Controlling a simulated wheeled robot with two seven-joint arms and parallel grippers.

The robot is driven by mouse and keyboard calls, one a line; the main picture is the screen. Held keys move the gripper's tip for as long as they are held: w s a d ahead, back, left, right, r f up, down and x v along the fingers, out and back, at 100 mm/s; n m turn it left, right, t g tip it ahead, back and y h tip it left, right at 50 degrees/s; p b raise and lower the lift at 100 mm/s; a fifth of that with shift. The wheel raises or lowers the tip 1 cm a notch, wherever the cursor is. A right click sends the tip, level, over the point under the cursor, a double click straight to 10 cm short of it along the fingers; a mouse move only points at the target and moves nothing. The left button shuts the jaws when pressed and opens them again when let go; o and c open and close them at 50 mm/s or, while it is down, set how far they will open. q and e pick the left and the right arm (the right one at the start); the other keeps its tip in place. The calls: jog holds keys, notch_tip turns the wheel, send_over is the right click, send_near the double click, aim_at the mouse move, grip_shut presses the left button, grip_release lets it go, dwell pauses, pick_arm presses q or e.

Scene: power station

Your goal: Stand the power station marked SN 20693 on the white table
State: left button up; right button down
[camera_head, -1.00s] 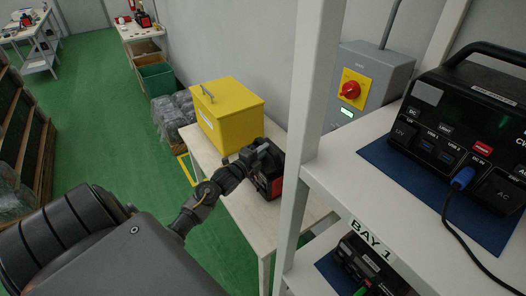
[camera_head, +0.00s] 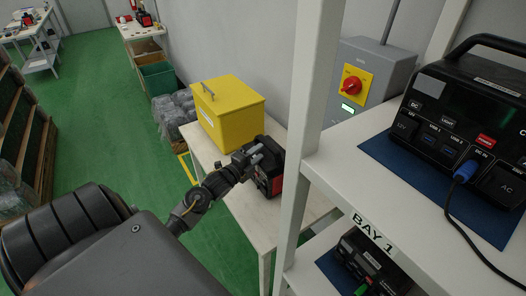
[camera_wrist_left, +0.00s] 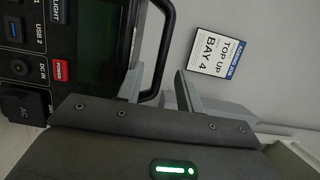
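A black and red power station (camera_head: 271,172) stands upright on the white table (camera_head: 243,205), just right of the yellow box. Its serial number cannot be read. My left gripper (camera_head: 254,157) is at its upper part in the head view. In the left wrist view, the black carry handle (camera_wrist_left: 163,60) runs down between the two grey fingers (camera_wrist_left: 160,93), nearer the left finger. A gap shows between the handle and the right finger, so the gripper looks open around the handle. The station's panel (camera_wrist_left: 45,60) fills the left of that view. My right gripper is not in view.
A yellow box (camera_head: 228,112) takes up the table's far part. A white shelf post (camera_head: 308,120) rises close right of the table. Another power station (camera_head: 470,125) with a blue plug sits on the shelf, and one (camera_head: 370,265) below. A BAY 4 card (camera_wrist_left: 217,52) shows behind the handle.

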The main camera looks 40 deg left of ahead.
pick_arm(q)
jog(key=s+b, duration=0.1)
jog(key=s, duration=0.6)
jog(key=shift+r, duration=0.2)
